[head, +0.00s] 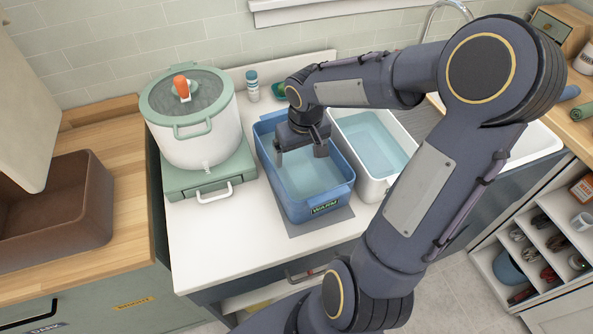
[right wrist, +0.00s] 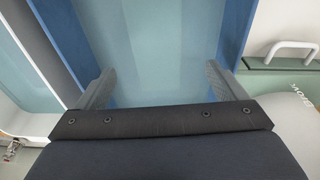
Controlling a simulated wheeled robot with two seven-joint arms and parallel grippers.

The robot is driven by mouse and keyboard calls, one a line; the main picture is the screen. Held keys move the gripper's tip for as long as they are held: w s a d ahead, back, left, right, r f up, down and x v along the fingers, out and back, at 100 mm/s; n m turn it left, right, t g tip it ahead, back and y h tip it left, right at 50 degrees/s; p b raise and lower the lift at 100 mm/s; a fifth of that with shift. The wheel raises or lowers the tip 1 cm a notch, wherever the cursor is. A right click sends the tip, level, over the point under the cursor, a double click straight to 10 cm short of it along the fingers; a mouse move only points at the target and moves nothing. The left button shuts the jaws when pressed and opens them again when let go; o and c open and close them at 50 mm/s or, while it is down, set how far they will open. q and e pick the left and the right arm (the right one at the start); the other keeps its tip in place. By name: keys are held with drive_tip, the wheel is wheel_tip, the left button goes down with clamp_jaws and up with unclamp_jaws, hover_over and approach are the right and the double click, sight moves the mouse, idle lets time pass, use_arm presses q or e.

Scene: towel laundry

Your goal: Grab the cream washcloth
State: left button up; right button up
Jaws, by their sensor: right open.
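My right gripper (head: 301,153) is open and empty over the blue basin (head: 318,211), which holds water and has a label on its front. In the right wrist view its two fingers (right wrist: 162,85) are spread apart above the water (right wrist: 165,45) between the basin's blue walls. I see no cream washcloth in either view. My right arm hides part of the counter and the white basin. My left gripper is not in view.
A white basin (head: 359,184) with water stands to the right of the blue one. A lidded white pot (head: 200,135) on a green base (head: 212,177) stands to the left. A brown bin (head: 60,215) sits on the wooden counter (head: 130,190). A sink is at the right.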

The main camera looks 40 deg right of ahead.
sight(300, 167)
drive_tip(key=f, duration=0.4)
drive_tip(key=w+f, duration=0.1)
drive_tip(key=f, duration=0.1)
drive_tip(key=shift+d+f+p, duration=0.35)
drive_tip(key=shift+d+p, duration=0.05)
drive_tip(key=c, duration=1.1)
